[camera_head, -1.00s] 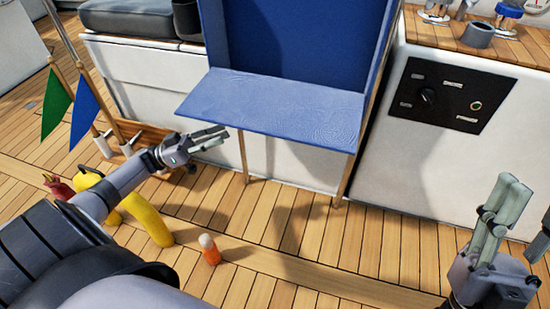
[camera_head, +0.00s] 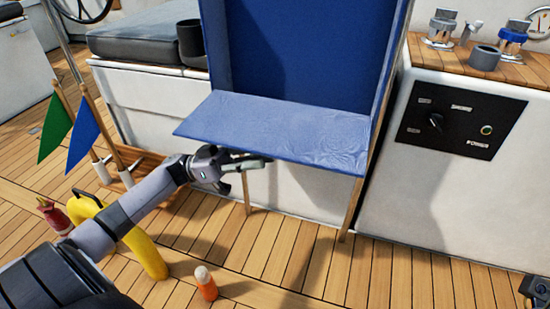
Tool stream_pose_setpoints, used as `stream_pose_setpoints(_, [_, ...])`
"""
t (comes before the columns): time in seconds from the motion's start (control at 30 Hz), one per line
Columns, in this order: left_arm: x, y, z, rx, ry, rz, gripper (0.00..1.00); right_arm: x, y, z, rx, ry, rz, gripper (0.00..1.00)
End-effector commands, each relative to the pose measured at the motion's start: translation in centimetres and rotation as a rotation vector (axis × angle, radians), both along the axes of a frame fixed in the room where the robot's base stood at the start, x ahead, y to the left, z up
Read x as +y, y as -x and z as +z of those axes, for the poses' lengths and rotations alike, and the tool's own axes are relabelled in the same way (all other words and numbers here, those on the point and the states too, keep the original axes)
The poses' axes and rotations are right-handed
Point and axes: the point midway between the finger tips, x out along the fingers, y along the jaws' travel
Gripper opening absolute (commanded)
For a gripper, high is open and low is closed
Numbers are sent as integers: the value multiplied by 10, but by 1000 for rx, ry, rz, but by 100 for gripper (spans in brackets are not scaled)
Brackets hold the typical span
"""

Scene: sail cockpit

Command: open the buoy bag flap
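A blue fabric panel (camera_head: 275,128), which looks like the bag flap, sticks out level in front of a tall blue fabric back (camera_head: 300,50). Two thin wooden posts show below it. My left gripper (camera_head: 262,163) is at the panel's left front edge, its fingers pointing right, just below or against the edge. I cannot tell if it touches. The fingers lie close together, and whether they are shut is unclear. Only a small part of my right gripper (camera_head: 538,289) shows at the lower right edge; its fingers are out of sight.
Green (camera_head: 55,127) and blue (camera_head: 84,131) flags stand behind. A black control panel (camera_head: 460,120) is at right.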

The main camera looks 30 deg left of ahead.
Motion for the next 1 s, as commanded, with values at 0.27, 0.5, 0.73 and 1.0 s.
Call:
stream_pose_setpoints(0.27, [-35, -11, 14, -2, 1, -1, 28, 1, -2, 2, -22, 3, -1, 40])
stream_pose_setpoints(0.5, [-40, -13, 17, 0, 1, 1, 28, 1, 0, 8, -42, 1, -1, 40])
stream_pose_setpoints(0.73, [-40, -13, 17, 0, 1, 1, 23, 1, 0, 8, -41, 0, -2, 40])
stream_pose_setpoints(1.0, [-40, -13, 17, 0, 0, 1, 5, 1, 0, 6, -37, 0, -2, 40])
